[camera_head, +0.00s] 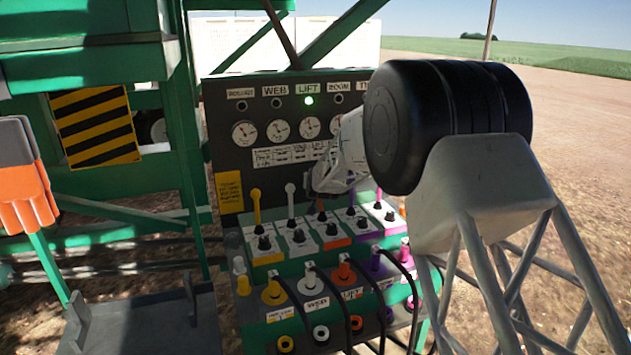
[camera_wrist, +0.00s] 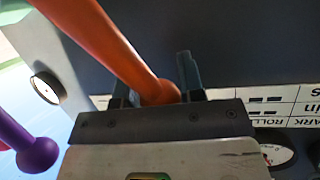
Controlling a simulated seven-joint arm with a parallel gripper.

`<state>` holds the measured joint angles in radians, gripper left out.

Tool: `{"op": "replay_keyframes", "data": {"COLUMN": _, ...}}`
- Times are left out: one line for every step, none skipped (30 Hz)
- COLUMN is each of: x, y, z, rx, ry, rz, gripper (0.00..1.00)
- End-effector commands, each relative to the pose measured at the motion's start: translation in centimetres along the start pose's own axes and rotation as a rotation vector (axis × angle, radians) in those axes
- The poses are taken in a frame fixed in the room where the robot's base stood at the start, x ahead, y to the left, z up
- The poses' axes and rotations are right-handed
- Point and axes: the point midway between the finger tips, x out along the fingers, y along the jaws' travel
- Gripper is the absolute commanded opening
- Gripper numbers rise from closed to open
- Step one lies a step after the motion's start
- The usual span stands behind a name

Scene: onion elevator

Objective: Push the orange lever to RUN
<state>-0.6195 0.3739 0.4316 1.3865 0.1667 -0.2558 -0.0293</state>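The orange lever (camera_wrist: 110,45) runs from the upper left of the wrist view down to its rounded knob between my gripper's fingers (camera_wrist: 160,88). The fingers stand about a knob's width apart, one on each side of it, and look closed on it. In the head view my gripper (camera_head: 328,182) is in front of the control panel, over the top of the orange lever (camera_head: 321,215). My wrist and gripper hide most of the knob there. I cannot read a RUN mark in either view.
A yellow lever (camera_head: 256,207) and a white lever (camera_head: 290,200) stand to the left. A purple lever's knob (camera_wrist: 37,155) is close by in the wrist view. Hoses hang below.

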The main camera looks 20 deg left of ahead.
Motion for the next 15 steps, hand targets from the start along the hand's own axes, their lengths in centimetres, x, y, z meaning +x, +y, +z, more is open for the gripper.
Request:
{"op": "replay_keyframes", "data": {"x": 0.14, "y": 0.06, "z": 0.54, "rx": 0.000, "ry": -0.006, "rz": 0.001, "gripper": 0.43}}
{"op": "replay_keyframes", "data": {"x": 0.14, "y": 0.06, "z": 0.53, "rx": 0.000, "ry": -0.006, "rz": 0.001, "gripper": 0.47}}
{"op": "replay_keyframes", "data": {"x": 0.12, "y": 0.05, "z": 0.48, "rx": 0.000, "ry": -0.005, "rz": 0.001, "gripper": 0.54}}
{"op": "replay_keyframes", "data": {"x": 0.11, "y": 0.05, "z": 0.43, "rx": 0.000, "ry": -0.005, "rz": 0.001, "gripper": 0.58}}
{"op": "replay_keyframes", "data": {"x": 0.10, "y": 0.04, "z": 0.39, "rx": 0.000, "ry": -0.004, "rz": 0.000, "gripper": 0.60}}
{"op": "replay_keyframes", "data": {"x": 0.09, "y": 0.03, "z": 0.35, "rx": 0.000, "ry": -0.004, "rz": 0.000, "gripper": 0.60}}
{"op": "replay_keyframes", "data": {"x": 0.08, "y": 0.03, "z": 0.33, "rx": 0.000, "ry": -0.004, "rz": 0.000, "gripper": 0.60}}
{"op": "replay_keyframes", "data": {"x": 0.07, "y": 0.03, "z": 0.31, "rx": 0.000, "ry": -0.004, "rz": 0.000, "gripper": 0.60}}
{"op": "replay_keyframes", "data": {"x": 0.07, "y": 0.03, "z": 0.30, "rx": 0.000, "ry": -0.003, "rz": 0.000, "gripper": 0.60}}
{"op": "replay_keyframes", "data": {"x": 0.07, "y": 0.03, "z": 0.28, "rx": 0.000, "ry": -0.003, "rz": 0.000, "gripper": 0.60}}
{"op": "replay_keyframes", "data": {"x": 0.06, "y": 0.03, "z": 0.27, "rx": 0.000, "ry": -0.003, "rz": 0.000, "gripper": 0.60}}
{"op": "replay_keyframes", "data": {"x": 0.05, "y": 0.02, "z": 0.25, "rx": 0.000, "ry": -0.003, "rz": 0.000, "gripper": 0.60}}
{"op": "replay_keyframes", "data": {"x": 0.04, "y": 0.02, "z": 0.24, "rx": 0.000, "ry": -0.003, "rz": 0.000, "gripper": 0.60}}
{"op": "replay_keyframes", "data": {"x": 0.02, "y": 0.02, "z": 0.22, "rx": 0.000, "ry": -0.003, "rz": 0.000, "gripper": 0.60}}
{"op": "replay_keyframes", "data": {"x": -0.03, "y": 0.02, "z": 0.20, "rx": 0.000, "ry": -0.002, "rz": 0.000, "gripper": 0.60}}
